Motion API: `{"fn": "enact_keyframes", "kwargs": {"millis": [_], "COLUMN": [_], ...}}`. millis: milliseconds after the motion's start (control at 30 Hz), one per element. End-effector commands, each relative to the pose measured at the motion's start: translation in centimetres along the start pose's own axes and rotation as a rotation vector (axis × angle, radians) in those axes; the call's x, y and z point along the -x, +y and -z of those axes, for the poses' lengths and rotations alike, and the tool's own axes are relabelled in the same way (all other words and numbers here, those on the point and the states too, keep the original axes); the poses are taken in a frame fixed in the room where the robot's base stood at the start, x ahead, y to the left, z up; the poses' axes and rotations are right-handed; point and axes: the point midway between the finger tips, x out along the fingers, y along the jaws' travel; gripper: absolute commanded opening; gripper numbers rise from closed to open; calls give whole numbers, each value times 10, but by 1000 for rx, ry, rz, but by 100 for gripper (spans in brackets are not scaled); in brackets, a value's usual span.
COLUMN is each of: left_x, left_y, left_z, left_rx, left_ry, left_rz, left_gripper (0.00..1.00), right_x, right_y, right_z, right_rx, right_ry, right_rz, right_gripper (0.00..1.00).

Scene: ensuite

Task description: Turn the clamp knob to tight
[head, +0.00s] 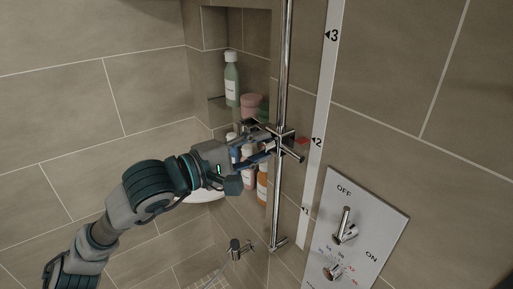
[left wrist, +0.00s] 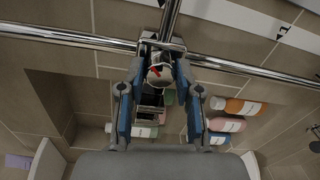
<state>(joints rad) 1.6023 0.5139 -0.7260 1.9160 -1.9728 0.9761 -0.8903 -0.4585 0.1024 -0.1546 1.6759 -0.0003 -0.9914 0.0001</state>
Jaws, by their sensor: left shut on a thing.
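A chrome clamp (head: 284,140) sits on the vertical chrome rail (head: 284,70), level with mark 2 on the white scale strip (head: 325,90). A red pointer (head: 302,140) shows beside it. My left gripper (head: 268,143) reaches the clamp from the left. In the left wrist view, my left gripper (left wrist: 163,58) is shut on the clamp knob (left wrist: 160,74), a pale round face with a red mark between its fingers. The rail crosses that view behind the fingertips. The knob is mostly hidden in the head view. My right gripper is in neither view.
A niche behind the rail holds a green bottle (head: 232,80) and a pink jar (head: 250,103). More bottles stand lower, close behind my left gripper, including an orange one (head: 262,185). A shower control panel (head: 385,215) is on the wall at lower right.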

Motion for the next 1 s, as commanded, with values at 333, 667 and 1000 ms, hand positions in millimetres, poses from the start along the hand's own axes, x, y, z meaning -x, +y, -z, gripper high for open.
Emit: {"fn": "enact_keyframes", "kwargs": {"millis": [333,667,1000], "left_x": [0,4,68], "left_y": [-1,0,-1], "left_z": [1,-1,2], "left_rx": [1,0,0], "left_ry": [3,1,5], "left_rz": [3,0,0], "left_gripper": [59,59,59], "right_x": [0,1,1], "right_y": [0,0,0], "right_z": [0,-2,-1], "right_rx": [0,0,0], "right_ry": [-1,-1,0], "right_rz": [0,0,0], "right_gripper": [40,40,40]}}
